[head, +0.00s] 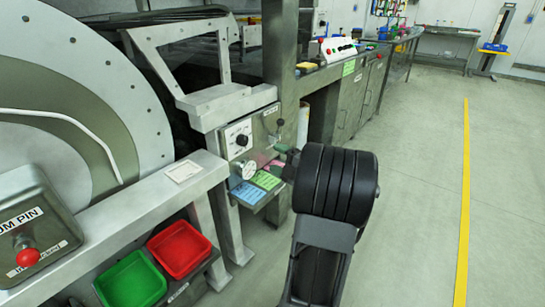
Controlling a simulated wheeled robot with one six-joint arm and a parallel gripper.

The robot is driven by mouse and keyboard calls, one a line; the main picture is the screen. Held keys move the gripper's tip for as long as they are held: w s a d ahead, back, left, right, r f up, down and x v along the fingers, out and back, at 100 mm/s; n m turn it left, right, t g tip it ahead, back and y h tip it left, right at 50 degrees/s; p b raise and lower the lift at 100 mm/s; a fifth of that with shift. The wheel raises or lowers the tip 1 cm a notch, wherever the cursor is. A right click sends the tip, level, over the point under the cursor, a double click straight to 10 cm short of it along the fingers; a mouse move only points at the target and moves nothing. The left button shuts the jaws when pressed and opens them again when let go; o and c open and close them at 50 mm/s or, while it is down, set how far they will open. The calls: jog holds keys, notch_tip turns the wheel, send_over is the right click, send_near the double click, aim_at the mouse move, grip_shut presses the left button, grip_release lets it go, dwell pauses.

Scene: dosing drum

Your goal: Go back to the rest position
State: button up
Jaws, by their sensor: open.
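My black arm rises from the lower middle, and its thick ribbed joint stands in front of the right side of a control panel (262,125). My gripper (284,160) shows only as a small dark part left of that joint, close to the panel's lower right side. It is open, its fingers are mostly hidden, and I see nothing held in it. The panel carries a dial knob (242,140), a round gauge (249,169) and a lever (280,125). Whether the gripper touches the panel or the cards below cannot be told.
A large grey drum (75,75) fills the left, behind a rail (150,190). Green (132,283) and red (180,250) trays sit below it. A red-button box (30,240) is at lower left. Open floor with a yellow line (464,200) lies right.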

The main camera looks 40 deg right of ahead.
jog(key=w+a+r+m+g+h+p, duration=0.25)
jog(key=a+r+m+h+p, duration=0.2)
jog(key=r+p, duration=0.55)
jog(key=w+a+r+m+g+h+p, duration=0.2)
jog(key=a+r+m+g+h+p, duration=0.15)
jog(key=r+m+p, duration=0.45)
jog(key=s+a+r+m+g+y+p, duration=0.2)
jog(key=s+a+r+g+p, duration=0.2)
jog(key=s+a+r+p, duration=0.2)
jog(key=s+a+r+m+g+y+p, duration=0.3)
jog(key=s+a+r+g+p, duration=0.2)
jog(key=s+a+p, duration=0.5)
jog(key=a+r+p, duration=0.1)
jog(key=a+p, duration=0.1)
jog(key=a, duration=0.3)
jog(key=shift+s+a, duration=0.2)
jog(key=shift+a, duration=0.05)
jog(key=shift+r, duration=0.1)
